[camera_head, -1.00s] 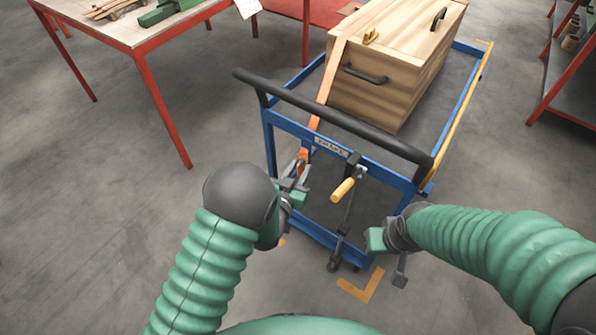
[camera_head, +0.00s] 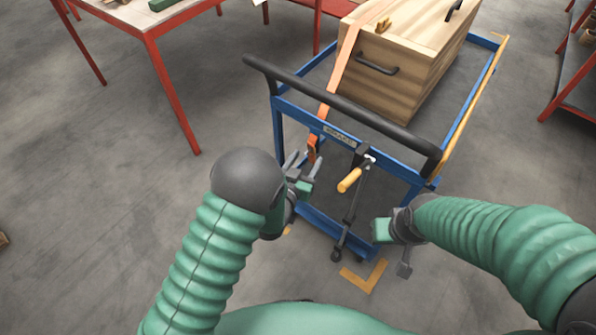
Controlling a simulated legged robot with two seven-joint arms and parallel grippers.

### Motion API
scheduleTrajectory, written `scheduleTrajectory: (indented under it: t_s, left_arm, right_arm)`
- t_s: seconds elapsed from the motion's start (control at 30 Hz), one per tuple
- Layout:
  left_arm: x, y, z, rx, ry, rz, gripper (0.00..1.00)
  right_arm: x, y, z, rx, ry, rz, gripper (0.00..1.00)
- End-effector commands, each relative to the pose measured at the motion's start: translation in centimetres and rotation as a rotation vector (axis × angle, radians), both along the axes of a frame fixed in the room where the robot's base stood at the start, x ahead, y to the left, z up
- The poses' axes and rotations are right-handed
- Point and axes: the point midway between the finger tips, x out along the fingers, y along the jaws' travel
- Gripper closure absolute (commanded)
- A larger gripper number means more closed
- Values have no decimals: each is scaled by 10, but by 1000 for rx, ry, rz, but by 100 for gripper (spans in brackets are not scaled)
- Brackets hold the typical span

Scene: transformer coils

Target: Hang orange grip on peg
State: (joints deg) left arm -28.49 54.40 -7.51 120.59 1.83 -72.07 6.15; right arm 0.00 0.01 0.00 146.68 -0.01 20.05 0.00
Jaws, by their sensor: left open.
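The orange grip (camera_head: 312,147) hangs at the lower end of an orange strap, at the left part of the blue cart's front frame. My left gripper (camera_head: 298,163) is open just left of and below the grip, with a narrow gap visible between them. The peg cannot be made out clearly; the frame behind the grip is partly hidden. My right gripper (camera_head: 382,230) is low in front of the cart's right side, and its fingers do not show clearly.
A blue cart (camera_head: 405,172) with a black push bar (camera_head: 345,108) carries a wooden box (camera_head: 400,75). A yellow-handled lever (camera_head: 349,180) stands right of my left gripper. A red-legged table (camera_head: 170,85) is at upper left.

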Motion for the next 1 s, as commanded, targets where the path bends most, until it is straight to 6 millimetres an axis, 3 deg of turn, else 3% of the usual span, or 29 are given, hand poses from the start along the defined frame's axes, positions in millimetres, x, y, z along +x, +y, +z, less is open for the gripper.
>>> scheduleTrajectory:
  t_s: [0.5,0.6,0.77,1.0]
  left_arm:
    - [-125,48,32,3,5,2,46]
    - [-137,53,38,3,6,1,46]
    - [-145,56,36,1,2,1,46]
    - [-132,66,33,21,70,42,46]
  right_arm:
    - [0,0,29,0,0,0,100]
    - [0,0,50,0,-1,0,100]
    - [0,0,54,0,0,0,100]
    - [0,0,52,0,0,0,100]
